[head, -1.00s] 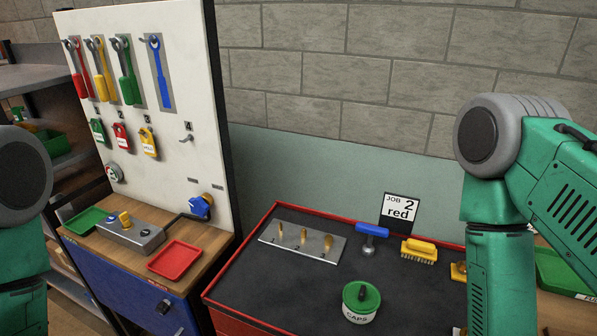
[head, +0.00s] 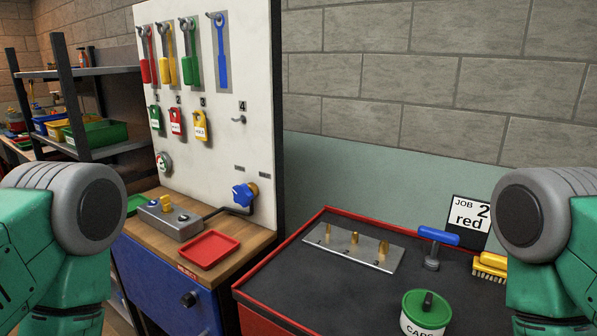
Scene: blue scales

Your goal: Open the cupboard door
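The blue cupboard door (head: 150,285) is below the wooden worktop at the lower left of the head view. It looks shut. A dark round knob (head: 189,299) sits on its right part. My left arm covers part of the worktop's left side and may hide some of the door. Only upper parts of my two green and grey arms show, one at each side edge. Neither gripper is in view.
A white tool board (head: 215,120) stands on the worktop (head: 262,236), with a red tray (head: 209,249) and a grey switch box (head: 170,218). Right of the cupboard is a red-edged bench (head: 290,265) with a green-lidded caps tub (head: 426,312). Shelving (head: 100,70) stands at the left.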

